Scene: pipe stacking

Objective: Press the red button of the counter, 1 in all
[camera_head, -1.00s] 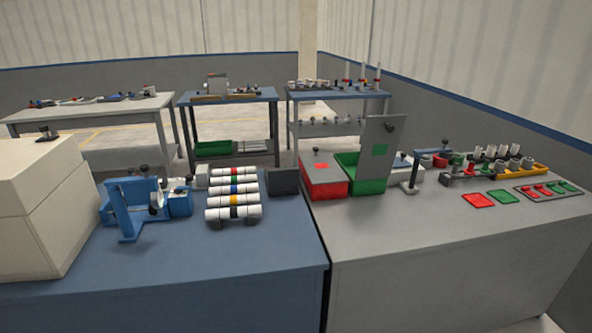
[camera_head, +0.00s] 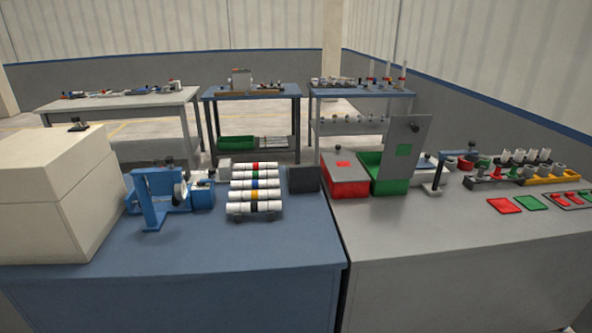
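I cannot make out a counter with a red button for certain. A red box (camera_head: 347,188) with a brighter red patch on top stands near the left edge of the grey table, beside a green box (camera_head: 389,185). A red flat square (camera_head: 504,206) lies further right on the same table, and a small device there is too small to read. Neither of my grippers is in view.
The blue table (camera_head: 220,250) at left holds a large cream box (camera_head: 60,185), a blue fixture (camera_head: 165,195) and a rack of white pipes with coloured bands (camera_head: 255,190). The front of the grey table (camera_head: 450,250) is clear. More tables stand behind.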

